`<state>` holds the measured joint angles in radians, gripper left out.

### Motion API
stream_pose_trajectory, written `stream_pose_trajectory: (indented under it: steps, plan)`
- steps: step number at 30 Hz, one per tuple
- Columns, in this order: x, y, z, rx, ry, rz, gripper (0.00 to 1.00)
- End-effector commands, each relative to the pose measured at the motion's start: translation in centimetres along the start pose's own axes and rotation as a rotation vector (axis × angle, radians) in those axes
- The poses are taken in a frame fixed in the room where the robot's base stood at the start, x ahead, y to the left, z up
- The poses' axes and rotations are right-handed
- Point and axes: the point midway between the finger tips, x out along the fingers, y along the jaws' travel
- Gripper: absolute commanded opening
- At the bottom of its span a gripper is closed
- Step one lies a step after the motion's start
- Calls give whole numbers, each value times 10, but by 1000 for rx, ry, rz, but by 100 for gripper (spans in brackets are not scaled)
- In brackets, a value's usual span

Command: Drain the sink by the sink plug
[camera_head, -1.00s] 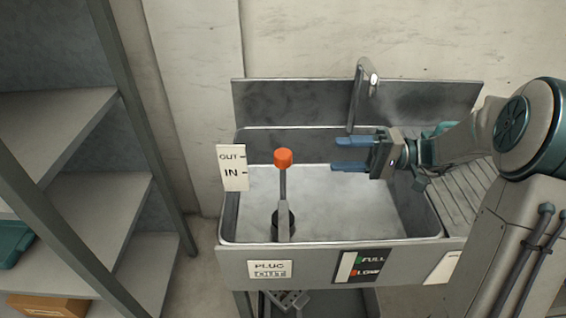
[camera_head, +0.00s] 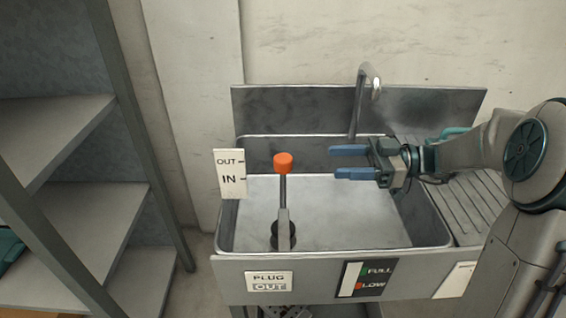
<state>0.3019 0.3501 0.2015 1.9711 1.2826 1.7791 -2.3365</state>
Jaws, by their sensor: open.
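The sink plug is an upright metal rod with an orange knob (camera_head: 283,164) on top, rising from a dark round base (camera_head: 283,236) at the left of the sink basin (camera_head: 350,215). Beside it a white plate (camera_head: 230,173) reads OUT above and IN below. The knob appears near the OUT mark. A front label (camera_head: 269,281) reads PLUG OUT. My gripper (camera_head: 334,162) is open and empty, its two blue fingers pointing left toward the knob. It is apart from the knob, to its right, over the basin.
A faucet (camera_head: 361,100) rises behind my gripper. A FULL/LOW gauge (camera_head: 366,280) is on the sink front. A ridged drainboard (camera_head: 468,205) lies at the right. A grey shelf rack (camera_head: 75,230) stands at the left. The space between gripper and knob looks clear.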

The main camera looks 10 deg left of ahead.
Motion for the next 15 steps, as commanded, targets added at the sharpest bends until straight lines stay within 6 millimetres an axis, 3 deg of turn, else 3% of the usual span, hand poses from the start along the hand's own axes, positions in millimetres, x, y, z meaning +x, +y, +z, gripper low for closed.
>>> stream_pose_trajectory:
  steps: [15]
  plan:
    - [103,-1,-1,4,0,-4,55]
